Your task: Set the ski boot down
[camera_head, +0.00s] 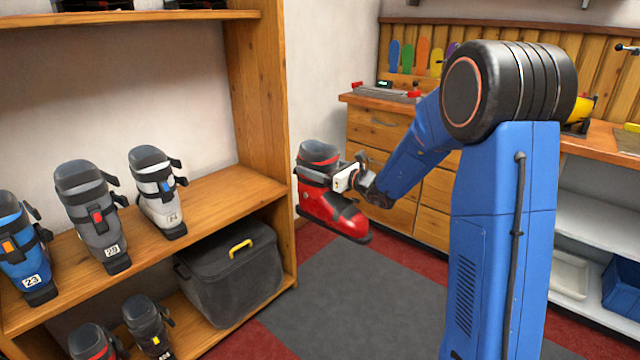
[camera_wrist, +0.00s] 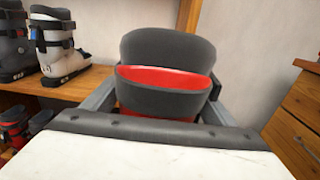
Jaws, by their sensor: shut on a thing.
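A red and black ski boot (camera_head: 334,208) hangs upright in the air in the head view, to the right of the wooden shelf. My gripper (camera_head: 345,180) is shut on it near the upper cuff. In the wrist view the boot's dark cuff and red inner rim (camera_wrist: 165,80) stand between the two grey fingers of my gripper (camera_wrist: 158,98). The lower part of the boot is hidden in the wrist view. In the head view the boot is apart from the shelf and above the grey floor mat.
The wooden shelf (camera_head: 225,192) holds a blue boot (camera_head: 24,250), a grey boot (camera_head: 92,215) and a white boot (camera_head: 158,195). Its right end is bare. A dark lidded bin (camera_head: 232,280) and darker boots stand below. The grey mat (camera_head: 360,300) is clear. A wooden workbench (camera_head: 436,205) stands behind.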

